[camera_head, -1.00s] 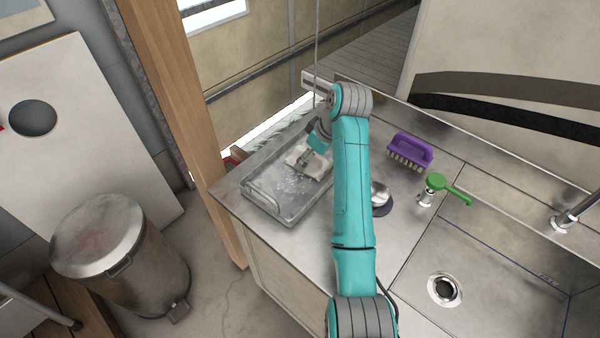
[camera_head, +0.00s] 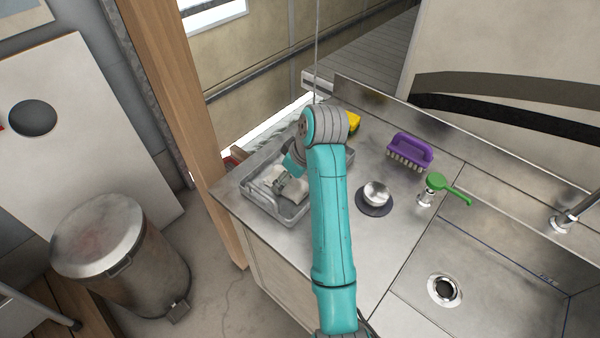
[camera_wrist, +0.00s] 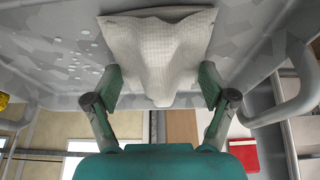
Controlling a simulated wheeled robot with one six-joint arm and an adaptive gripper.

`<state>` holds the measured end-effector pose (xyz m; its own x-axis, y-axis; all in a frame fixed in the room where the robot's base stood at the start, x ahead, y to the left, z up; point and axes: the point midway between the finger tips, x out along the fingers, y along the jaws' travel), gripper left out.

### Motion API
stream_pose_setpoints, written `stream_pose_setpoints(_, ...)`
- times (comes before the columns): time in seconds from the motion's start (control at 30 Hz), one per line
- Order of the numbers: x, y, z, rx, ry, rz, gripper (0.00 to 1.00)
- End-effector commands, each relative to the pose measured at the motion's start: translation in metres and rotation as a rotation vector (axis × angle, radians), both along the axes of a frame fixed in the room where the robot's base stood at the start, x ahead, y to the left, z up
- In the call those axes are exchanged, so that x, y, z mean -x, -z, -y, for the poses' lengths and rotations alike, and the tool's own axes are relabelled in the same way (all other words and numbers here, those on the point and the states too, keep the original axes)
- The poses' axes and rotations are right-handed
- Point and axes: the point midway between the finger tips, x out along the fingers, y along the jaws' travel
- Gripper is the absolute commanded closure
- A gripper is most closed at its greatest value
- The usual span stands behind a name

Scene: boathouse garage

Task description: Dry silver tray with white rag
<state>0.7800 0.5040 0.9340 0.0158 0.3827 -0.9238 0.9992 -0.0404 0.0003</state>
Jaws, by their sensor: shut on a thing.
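The silver tray (camera_head: 251,189) lies on the left end of the steel counter, partly hidden by my arm. In the wrist view its floor (camera_wrist: 50,50) shows scattered white droplets to the left of the rag. The white rag (camera_wrist: 157,50) is bunched up between my fingers and lies against the tray floor; it also shows inside the tray in the head view (camera_head: 296,186). My gripper (camera_wrist: 160,88) is shut on the rag, over the tray's left part (camera_head: 282,184).
A purple brush (camera_head: 410,149), a metal bowl (camera_head: 375,193) on a dark disc and a green-handled tap (camera_head: 440,186) stand right of my arm. A yellow thing (camera_head: 353,121) shows behind it. The sink (camera_head: 480,265) is front right. A bin (camera_head: 120,255) stands on the floor.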

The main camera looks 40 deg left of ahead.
Motion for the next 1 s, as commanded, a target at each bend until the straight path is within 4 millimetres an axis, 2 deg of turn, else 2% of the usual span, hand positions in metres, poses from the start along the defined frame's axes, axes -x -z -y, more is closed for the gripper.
stream_pose_setpoints(0.1,0.007,0.000,-0.001,0.000,-0.001,0.000,0.45)
stream_pose_setpoints(0.27,0.008,-0.001,0.000,0.000,-0.001,0.001,0.45)
stream_pose_setpoints(1.0,-0.054,0.000,0.002,0.000,0.001,0.001,0.45)
